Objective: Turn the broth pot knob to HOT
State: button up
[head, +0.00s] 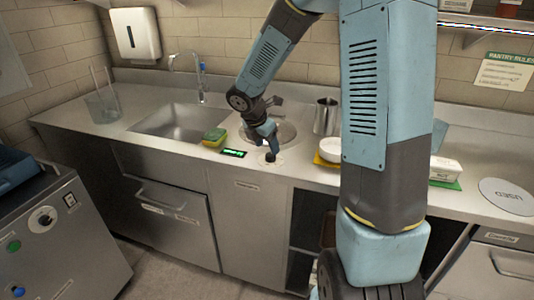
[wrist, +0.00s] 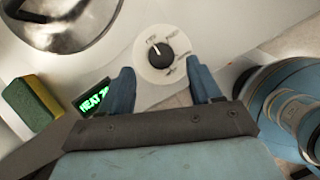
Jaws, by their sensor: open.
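The black knob (wrist: 161,55) sits on a round white dial plate (wrist: 146,77) with small lettering around it that I cannot read surely. A white pointer line on the knob points up and slightly left in the wrist view. In the head view the knob (head: 270,157) is on the counter in front of a round steel well (head: 286,130), seemingly the broth pot. My gripper (wrist: 160,67) is open, with one blue finger on each side of the dial and gaps to the knob. In the head view my gripper (head: 269,143) points down just above the knob.
A green-lit display (wrist: 93,99) reading HEAT and a yellow-green sponge (wrist: 33,103) lie left of the dial. The sink (head: 180,121) is further left. A steel container (head: 326,116) and a yellow-white stack (head: 330,150) stand to the right.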

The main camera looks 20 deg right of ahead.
aim_at(270, 154)
jog(key=shift+x, duration=2.35)
jog(key=shift+c, duration=0.2)
jog(key=shift+r, duration=0.1)
jog(key=c, duration=0.9)
jog(key=shift+a, duration=0.4)
jog(key=shift+c, duration=0.5)
jog(key=shift+d, duration=0.2)
jog(key=shift+w+d, duration=0.1)
jog(key=shift+m, duration=0.3)
